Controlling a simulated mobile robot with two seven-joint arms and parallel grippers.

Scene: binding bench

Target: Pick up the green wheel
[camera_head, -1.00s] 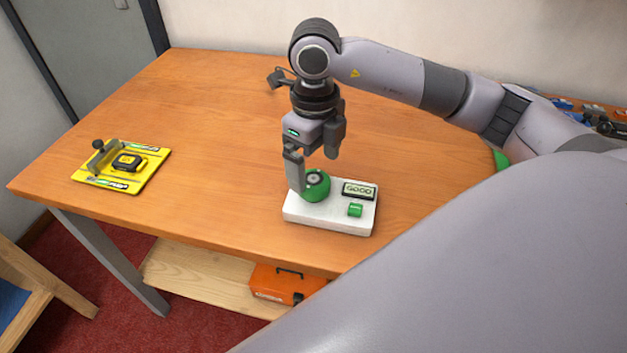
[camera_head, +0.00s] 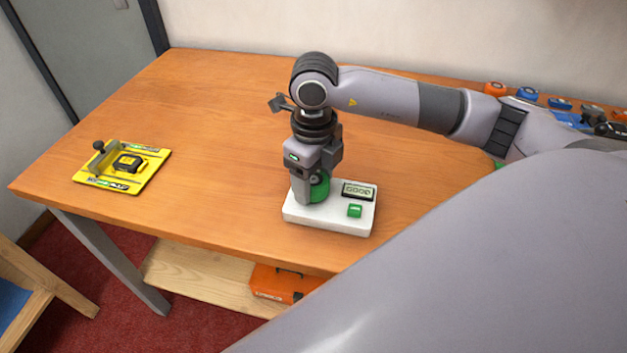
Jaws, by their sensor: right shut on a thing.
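The green wheel (camera_head: 321,189) sits at the left part of a white box (camera_head: 328,218) with a small display (camera_head: 358,191) and a green button (camera_head: 355,210). My right gripper (camera_head: 312,192) points down at the wheel and is shut on it. Its near finger and the palm hide part of the wheel. The wheel still appears to be at the box's top; I cannot tell whether it touches it. My left gripper is not in view.
A yellow tray (camera_head: 143,184) with a black-and-yellow item lies at the table's left. Orange and blue items (camera_head: 527,92) are at the back right. An orange case (camera_head: 281,281) is on the shelf below. The middle of the wooden table (camera_head: 215,140) is clear.

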